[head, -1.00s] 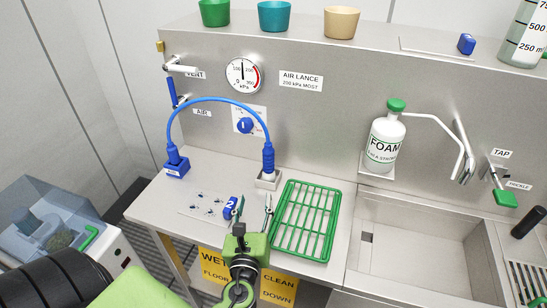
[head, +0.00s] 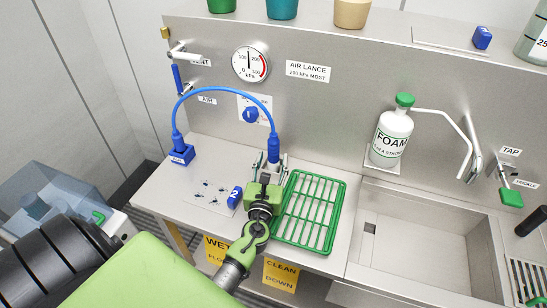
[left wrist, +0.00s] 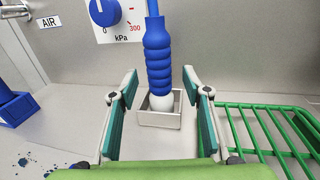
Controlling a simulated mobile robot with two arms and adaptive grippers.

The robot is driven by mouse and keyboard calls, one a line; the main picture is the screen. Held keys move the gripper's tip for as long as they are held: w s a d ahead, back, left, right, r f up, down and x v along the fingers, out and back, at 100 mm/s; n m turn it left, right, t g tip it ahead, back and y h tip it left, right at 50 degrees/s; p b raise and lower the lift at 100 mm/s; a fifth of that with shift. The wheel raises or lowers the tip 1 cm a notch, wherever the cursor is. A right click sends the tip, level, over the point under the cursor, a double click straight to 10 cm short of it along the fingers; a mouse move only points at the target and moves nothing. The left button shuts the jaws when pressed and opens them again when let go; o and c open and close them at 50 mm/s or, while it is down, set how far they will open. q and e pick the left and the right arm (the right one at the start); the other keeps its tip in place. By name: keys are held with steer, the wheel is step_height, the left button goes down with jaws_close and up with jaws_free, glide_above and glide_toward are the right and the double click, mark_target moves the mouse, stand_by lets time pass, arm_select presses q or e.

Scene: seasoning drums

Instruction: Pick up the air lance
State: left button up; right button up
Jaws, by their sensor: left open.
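The air lance (head: 273,148) has a blue ribbed grip and a white lower end. It stands upright in a small metal holder, with a blue hose arching left from its top. In the left wrist view the lance (left wrist: 158,62) shows between the two fingertips in the picture, with a gap on each side; its white end sits in the holder (left wrist: 160,120). My left gripper (head: 270,164) is open and empty at the front of the lance; its spread fingers also show in the left wrist view (left wrist: 160,82). The gripper partly hides the holder in the head view.
A green rack (head: 310,213) lies just right of my left gripper. A blue block marked 2 (head: 235,197) is on its left, beside a spotted sheet. The blue hose base (head: 182,155) stands farther left. A foam bottle (head: 391,137) and sink (head: 430,240) are right.

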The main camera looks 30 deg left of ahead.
mark_target(273, 156)
arm_select(q)
steer(key=x, duration=0.4)
steer(key=shift+f, duration=0.15)
steer(key=shift+s, duration=0.15)
arm_select(e)
steer(key=shift+a+r, duration=0.25)
steer(key=shift+a, duration=0.35)
arm_select(q)
jaws_close()
arm_select(e)
steer(key=shift+s+d, duration=0.2)
steer(key=shift+d, duration=0.25)
arm_select(q)
steer(key=shift+r, duration=0.25)
arm_select(e)
steer(key=shift+r, duration=0.1)
